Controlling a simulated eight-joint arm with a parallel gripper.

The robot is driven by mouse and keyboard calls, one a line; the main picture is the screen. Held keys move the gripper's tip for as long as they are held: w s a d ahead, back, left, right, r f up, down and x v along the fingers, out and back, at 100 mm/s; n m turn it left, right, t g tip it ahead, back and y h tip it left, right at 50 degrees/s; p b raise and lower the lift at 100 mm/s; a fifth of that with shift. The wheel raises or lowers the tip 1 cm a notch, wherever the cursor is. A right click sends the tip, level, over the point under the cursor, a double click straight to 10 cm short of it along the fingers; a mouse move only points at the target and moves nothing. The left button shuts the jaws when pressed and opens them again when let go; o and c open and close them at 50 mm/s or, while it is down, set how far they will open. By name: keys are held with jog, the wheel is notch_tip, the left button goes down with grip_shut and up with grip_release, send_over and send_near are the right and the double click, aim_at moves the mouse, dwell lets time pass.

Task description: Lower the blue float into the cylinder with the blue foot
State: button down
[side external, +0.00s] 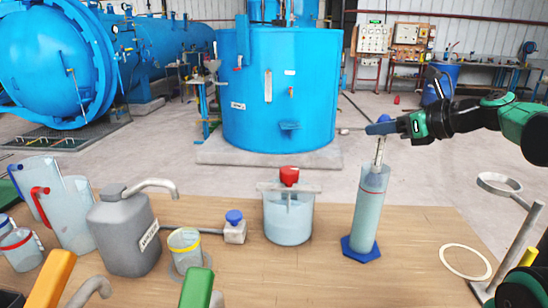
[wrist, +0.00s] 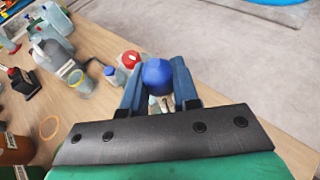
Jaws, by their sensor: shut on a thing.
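The blue float has a round blue top (wrist: 158,73) and a pale thin stem (side external: 379,151). My gripper (side external: 382,128) is shut on the float near its blue top; in the wrist view the top sits between both blue fingers. The stem hangs down, nearly upright, over the clear cylinder (side external: 368,212), which stands on a blue hexagonal foot (side external: 361,249) and holds pale liquid. The stem's lower end meets or enters the cylinder's mouth; I cannot tell how deep it reaches. In the wrist view the cylinder is mostly hidden below the gripper.
A clear jar with a red knob (side external: 289,212) stands left of the cylinder. Further left are a small blue-capped bottle (side external: 235,227), a yellow-rimmed beaker (side external: 186,250) and a grey jug (side external: 126,235). A ring stand (side external: 507,235) and a flat ring (side external: 465,262) are at right.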

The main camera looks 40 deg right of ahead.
jog(key=shift+f, duration=1.5)
jog(key=c, duration=0.6)
grip_release()
jog(key=shift+v, duration=2.8)
